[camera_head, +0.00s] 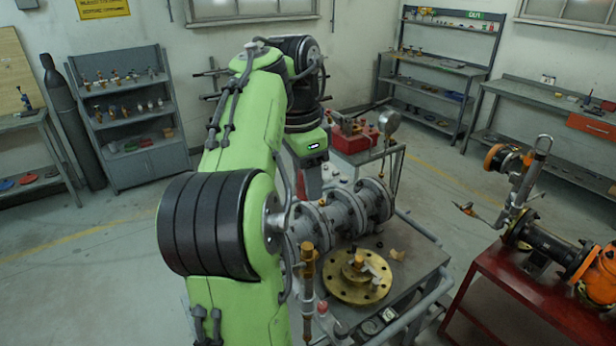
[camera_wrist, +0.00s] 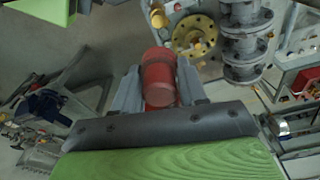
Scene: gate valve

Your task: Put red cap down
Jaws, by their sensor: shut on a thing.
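My gripper (camera_wrist: 158,92) shows in the wrist view with its two grey fingers closed on the sides of the red cap (camera_wrist: 158,72). The cap is a red cylinder held between the fingers, with its rounded end toward the camera. Floor and the edge of the work cart show beyond it, and I cannot tell how high it is held. In the head view my green arm fills the middle, and the gripper and cap cannot be clearly made out there.
A grey cart (camera_head: 408,262) carries a flanged grey valve body (camera_head: 345,212) and a brass flange (camera_head: 350,289) with small parts on it. A red table (camera_head: 528,308) with black and orange pipework stands at right. A shelf rack (camera_head: 130,118) stands at back left. Open floor lies between.

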